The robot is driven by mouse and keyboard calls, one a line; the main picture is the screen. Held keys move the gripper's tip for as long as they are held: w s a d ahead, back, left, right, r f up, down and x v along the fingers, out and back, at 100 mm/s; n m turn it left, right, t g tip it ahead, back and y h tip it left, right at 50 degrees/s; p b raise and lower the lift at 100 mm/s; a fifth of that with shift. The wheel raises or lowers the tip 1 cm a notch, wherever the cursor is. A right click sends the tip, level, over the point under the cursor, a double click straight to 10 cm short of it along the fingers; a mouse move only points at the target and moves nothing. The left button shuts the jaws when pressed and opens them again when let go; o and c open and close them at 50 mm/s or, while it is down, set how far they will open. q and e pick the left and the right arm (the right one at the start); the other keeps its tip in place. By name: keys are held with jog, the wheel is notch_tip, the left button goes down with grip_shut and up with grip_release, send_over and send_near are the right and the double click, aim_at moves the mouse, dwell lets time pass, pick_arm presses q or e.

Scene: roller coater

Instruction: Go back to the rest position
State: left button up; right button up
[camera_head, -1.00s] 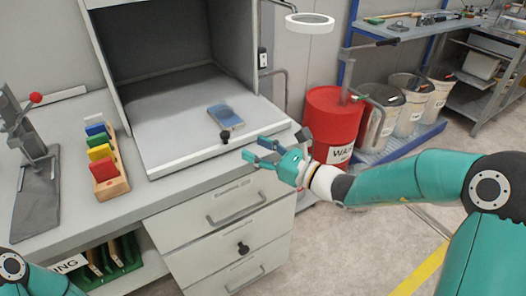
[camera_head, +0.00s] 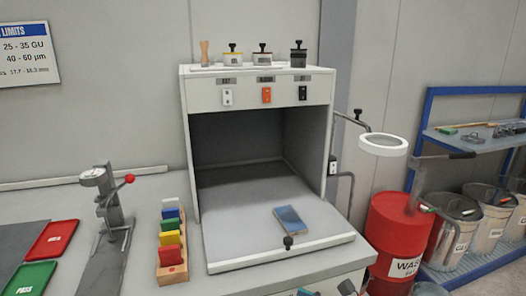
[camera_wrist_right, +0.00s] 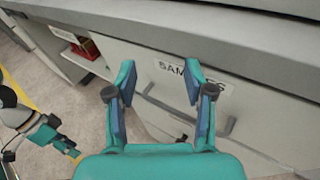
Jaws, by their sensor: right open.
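My right gripper (camera_wrist_right: 160,80) is open and empty in the right wrist view, with its two teal fingers apart in front of a grey drawer front (camera_wrist_right: 165,72). In the head view only small teal and dark parts of my right arm show at the bottom edge, below the booth. A teal and white part of my left arm shows at the left of the right wrist view. A small yellow patch is at its end, and I cannot tell whether its jaws are open or shut. My left gripper is not visible in the head view.
The booth (camera_head: 257,91) stands on the bench, with a blue panel (camera_head: 290,220) lying on its floor. A rack of coloured panels (camera_head: 172,274) and a lever stand (camera_head: 105,262) are to its left. A red drum (camera_head: 397,226) and a ring lamp (camera_head: 384,145) are to its right.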

jog(key=s+a+f+n+g+h+p, duration=0.1)
jog(key=s+a+f+n+g, duration=0.2)
jog(key=s+f, duration=0.4)
jog(key=s+a+f+n+g+p, duration=0.1)
jog(key=s+a+f+n+g, duration=0.1)
jog(key=s+f+n+g, duration=0.45)
jog(key=s+d+f+n+g+h+p, duration=0.1)
jog(key=s+d+f+n+g+h, duration=0.15)
jog(key=s, duration=0.45)
jog(key=s+d+f+n+g+h+p, duration=0.1)
jog(key=s+d+f+n+g+h, duration=0.2)
jog(key=s, duration=0.4)
jog(key=w+d+f+n+t+h, duration=0.1)
jog(key=w+f+n+t, duration=0.3)
jog(key=n, duration=0.6)
jog(key=shift+d+f+t+h, duration=0.4)
jog(key=shift+d+t, duration=0.2)
jog(key=shift+t, duration=0.2)
